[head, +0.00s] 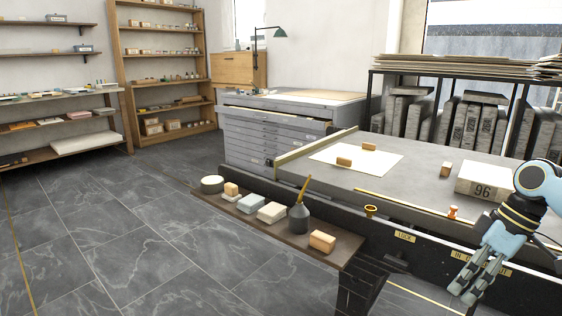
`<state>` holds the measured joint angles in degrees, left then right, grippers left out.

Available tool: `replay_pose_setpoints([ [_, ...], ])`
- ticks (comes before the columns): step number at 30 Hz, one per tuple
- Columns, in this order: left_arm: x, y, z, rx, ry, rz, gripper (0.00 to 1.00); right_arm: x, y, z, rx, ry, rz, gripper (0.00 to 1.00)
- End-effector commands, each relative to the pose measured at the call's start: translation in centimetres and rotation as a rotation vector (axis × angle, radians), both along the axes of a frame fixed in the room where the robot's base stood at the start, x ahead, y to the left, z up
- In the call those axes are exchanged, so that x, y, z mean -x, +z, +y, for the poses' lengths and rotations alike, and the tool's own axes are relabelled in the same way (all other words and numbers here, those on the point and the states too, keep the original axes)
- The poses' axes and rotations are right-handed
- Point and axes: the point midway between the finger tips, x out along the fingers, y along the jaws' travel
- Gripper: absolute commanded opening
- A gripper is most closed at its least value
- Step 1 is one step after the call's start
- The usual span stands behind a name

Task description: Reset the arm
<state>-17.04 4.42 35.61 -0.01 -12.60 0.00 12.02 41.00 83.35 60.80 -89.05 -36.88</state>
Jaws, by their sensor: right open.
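My right gripper (467,288) is at the lower right of the head view, at the end of a light blue and black arm. It points down and is open, with nothing between its fingers. It hangs in front of the dark front panel of the press table (420,176), clear of the things on top. My left gripper is not in view.
A brown side shelf (335,258) holds a dark bottle (299,219), a wooden block (322,241) and several small items. On the press table are a paper sheet (385,166), small blocks and a stone marked 96 (487,181). The tiled floor (130,240) at left is clear.

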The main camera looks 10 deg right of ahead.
Motion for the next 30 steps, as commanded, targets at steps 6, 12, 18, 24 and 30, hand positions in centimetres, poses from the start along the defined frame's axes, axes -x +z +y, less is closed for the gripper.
replay_pose_setpoints([
  [6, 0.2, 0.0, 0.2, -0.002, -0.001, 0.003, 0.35, 7.1, -12.6, 2.5, 0.000, -0.155, 0.154, 0.79],
  [12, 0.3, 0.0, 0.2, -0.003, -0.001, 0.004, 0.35, 17.1, -24.2, 4.9, 0.084, -0.322, 0.283, 0.79],
  [18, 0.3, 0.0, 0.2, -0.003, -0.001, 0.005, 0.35, 29.5, -32.9, 8.2, 0.207, -0.439, 0.373, 0.79],
  [24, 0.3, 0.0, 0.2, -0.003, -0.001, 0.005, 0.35, 42.1, -38.2, 12.5, 0.332, -0.490, 0.384, 0.79],
  [30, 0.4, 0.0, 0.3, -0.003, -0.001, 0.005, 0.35, 45.5, -40.1, 13.6, 0.389, -0.504, 0.217, 0.79],
])
